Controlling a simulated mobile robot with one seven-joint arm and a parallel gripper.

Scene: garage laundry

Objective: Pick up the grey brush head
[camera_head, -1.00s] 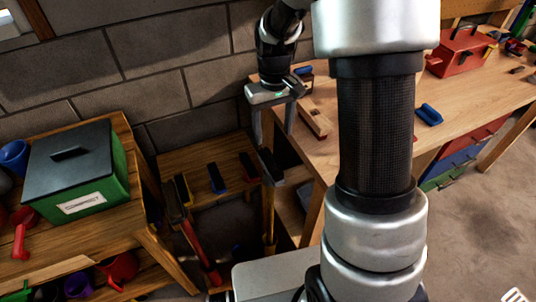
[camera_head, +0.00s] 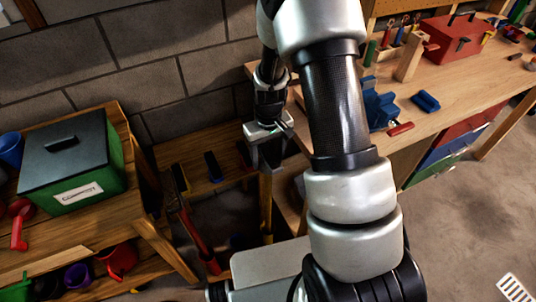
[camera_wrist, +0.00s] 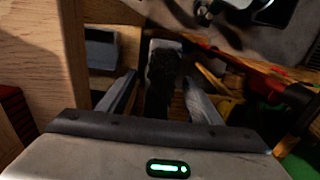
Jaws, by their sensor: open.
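The grey brush head (camera_wrist: 165,47) shows in the wrist view, with a pale grey end and a dark body running down between the fingers. My gripper (camera_wrist: 160,84) is open, with one finger on each side of it; I cannot tell whether they touch it. In the head view my gripper (camera_head: 268,160) points down over the rack beside the workbench. There the brush head is mostly hidden by the gripper, and a wooden handle (camera_head: 266,205) hangs below.
A green compost bin (camera_head: 72,170) stands on the left shelf. The workbench (camera_head: 455,90) is close on the right, bearing a red toolbox (camera_head: 455,42).

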